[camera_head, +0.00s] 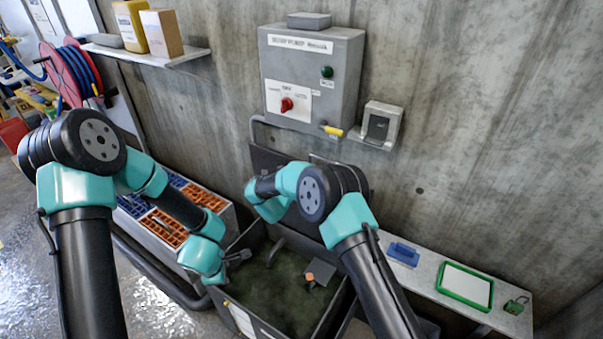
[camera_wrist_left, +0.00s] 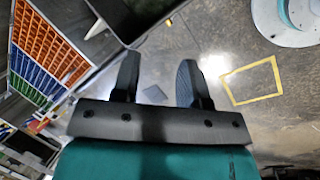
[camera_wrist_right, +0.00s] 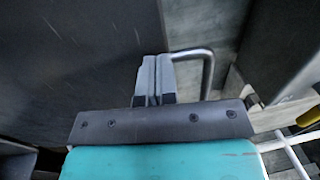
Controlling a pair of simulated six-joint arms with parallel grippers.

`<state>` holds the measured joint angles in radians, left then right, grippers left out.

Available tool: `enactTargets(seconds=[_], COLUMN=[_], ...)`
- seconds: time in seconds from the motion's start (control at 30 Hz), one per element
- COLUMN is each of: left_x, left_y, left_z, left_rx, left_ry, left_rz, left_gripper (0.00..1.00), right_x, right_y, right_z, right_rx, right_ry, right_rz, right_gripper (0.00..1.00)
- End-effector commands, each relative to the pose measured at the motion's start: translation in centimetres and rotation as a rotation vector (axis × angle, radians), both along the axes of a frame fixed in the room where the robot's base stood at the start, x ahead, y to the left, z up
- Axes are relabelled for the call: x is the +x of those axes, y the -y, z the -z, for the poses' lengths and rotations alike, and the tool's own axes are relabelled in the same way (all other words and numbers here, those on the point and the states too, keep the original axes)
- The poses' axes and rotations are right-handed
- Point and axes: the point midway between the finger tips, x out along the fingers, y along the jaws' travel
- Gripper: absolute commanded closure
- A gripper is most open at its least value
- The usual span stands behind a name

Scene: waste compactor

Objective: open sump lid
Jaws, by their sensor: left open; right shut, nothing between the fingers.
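The sump (camera_head: 275,290) is an open dark box with murky green water inside. A dark panel, apparently its lid (camera_head: 268,160), stands upright at the back near the wall, partly hidden by my right arm. In the right wrist view a large dark panel (camera_wrist_right: 70,70) fills the left, and a bent grey metal bar (camera_wrist_right: 205,65) shows just beyond the fingers. My right gripper (camera_wrist_right: 154,65) is shut and empty beside this bar; contact cannot be told. My left gripper (camera_head: 238,257) is open and empty at the sump's left side; its fingers also show in the left wrist view (camera_wrist_left: 158,80).
A grey control box (camera_head: 312,75) with a red knob hangs on the wall above. Orange and blue crates (camera_head: 165,225) stand left of the sump. A shelf (camera_head: 425,275) with a green-framed tray (camera_head: 465,285) is at right. Wet floor (camera_head: 150,310) is open at lower left.

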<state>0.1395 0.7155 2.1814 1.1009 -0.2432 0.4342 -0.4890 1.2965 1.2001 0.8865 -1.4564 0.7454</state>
Motion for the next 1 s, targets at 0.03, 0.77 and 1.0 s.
enactTargets(seconds=[0.03, 0.77, 1.0], left_x=[-0.9, -10.0, -11.6], left_y=[0.0, 2.7, 4.1], left_z=[0.7, 7.3, 8.0], left_rx=[0.019, 0.123, 0.104], left_ry=[-0.009, 0.069, 0.133], left_rz=[0.080, 1.320, 1.546], left_gripper=[0.60, 0.60, 0.60], right_x=[0.0, 0.0, 0.0], right_y=[0.0, 0.0, 0.0], right_z=[0.0, 0.0, 0.0], right_rx=[0.000, 0.000, 0.000], right_ry=[0.000, 0.000, 0.000], right_rz=[0.000, 0.000, 0.000], right_gripper=[1.00, 1.00, 1.00])
